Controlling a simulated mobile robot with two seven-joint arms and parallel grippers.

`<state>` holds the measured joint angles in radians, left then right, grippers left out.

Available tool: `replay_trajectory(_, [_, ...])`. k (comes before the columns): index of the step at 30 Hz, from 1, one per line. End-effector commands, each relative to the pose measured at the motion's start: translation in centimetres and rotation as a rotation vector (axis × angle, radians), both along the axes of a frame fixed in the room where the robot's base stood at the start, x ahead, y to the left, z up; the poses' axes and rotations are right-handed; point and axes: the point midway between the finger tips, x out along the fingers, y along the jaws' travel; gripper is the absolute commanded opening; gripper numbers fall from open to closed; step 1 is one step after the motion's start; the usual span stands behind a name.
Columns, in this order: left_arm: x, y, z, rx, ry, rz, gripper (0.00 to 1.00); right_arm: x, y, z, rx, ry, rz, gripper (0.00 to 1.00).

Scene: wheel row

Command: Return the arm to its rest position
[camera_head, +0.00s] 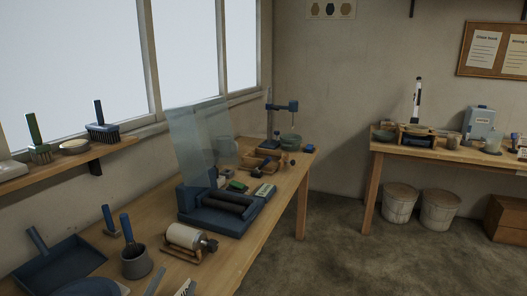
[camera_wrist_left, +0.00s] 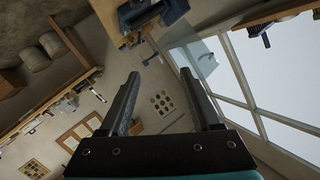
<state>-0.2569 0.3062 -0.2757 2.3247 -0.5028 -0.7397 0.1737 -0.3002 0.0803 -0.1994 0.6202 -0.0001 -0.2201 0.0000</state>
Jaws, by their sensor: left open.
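My left gripper (camera_wrist_left: 160,73) shows in the left wrist view, with its two dark fingers spread well apart. The gap between the fingers is empty, and the room beyond shows through it at a tilt. I cannot make out the left gripper clearly in the head view. My right gripper is in neither view.
A wooden workbench (camera_head: 262,232) runs along the window, holding a blue machine with a clear shield (camera_head: 200,145), a white roller (camera_head: 186,237), a grey cup (camera_head: 136,262) and a blue dustpan (camera_head: 62,266). A second table (camera_head: 440,153) stands at the right. Open floor (camera_head: 330,250) lies between.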

Motion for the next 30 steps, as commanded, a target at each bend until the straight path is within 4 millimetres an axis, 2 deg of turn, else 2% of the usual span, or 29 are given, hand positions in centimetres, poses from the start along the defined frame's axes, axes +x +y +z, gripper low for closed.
replay_trajectory(1, [-1.5, 0.8, -2.6, -0.045, 0.115, 0.047, 0.64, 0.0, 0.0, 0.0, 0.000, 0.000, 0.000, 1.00])
replay_trajectory(3, [-3.8, 1.5, -5.9, -0.098, 0.275, 0.102, 0.64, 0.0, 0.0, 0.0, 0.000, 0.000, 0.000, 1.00])
replay_trajectory(6, [-7.6, 1.9, -9.9, -0.160, 0.492, 0.155, 0.64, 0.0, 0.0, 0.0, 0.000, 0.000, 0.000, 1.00])
replay_trajectory(9, [-11.4, 1.7, -12.8, -0.207, 0.677, 0.181, 0.64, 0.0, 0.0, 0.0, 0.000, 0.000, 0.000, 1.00])
replay_trajectory(12, [-15.1, 1.2, -14.8, -0.246, 0.840, 0.194, 0.64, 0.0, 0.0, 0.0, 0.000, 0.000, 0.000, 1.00])
replay_trajectory(17, [-20.8, 0.0, -16.8, -0.297, 1.074, 0.187, 0.64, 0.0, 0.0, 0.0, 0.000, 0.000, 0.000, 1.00])
replay_trajectory(18, [-21.1, -0.1, -17.5, -0.298, 1.099, 0.185, 0.64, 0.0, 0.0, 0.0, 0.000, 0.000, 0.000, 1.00])
replay_trajectory(26, [-20.0, -0.2, -24.0, -0.288, 1.120, 0.190, 0.64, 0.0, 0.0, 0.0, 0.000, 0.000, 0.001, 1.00])
replay_trajectory(30, [-20.1, -0.3, -28.5, -0.283, 1.140, 0.191, 0.64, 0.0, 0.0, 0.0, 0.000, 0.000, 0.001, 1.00])
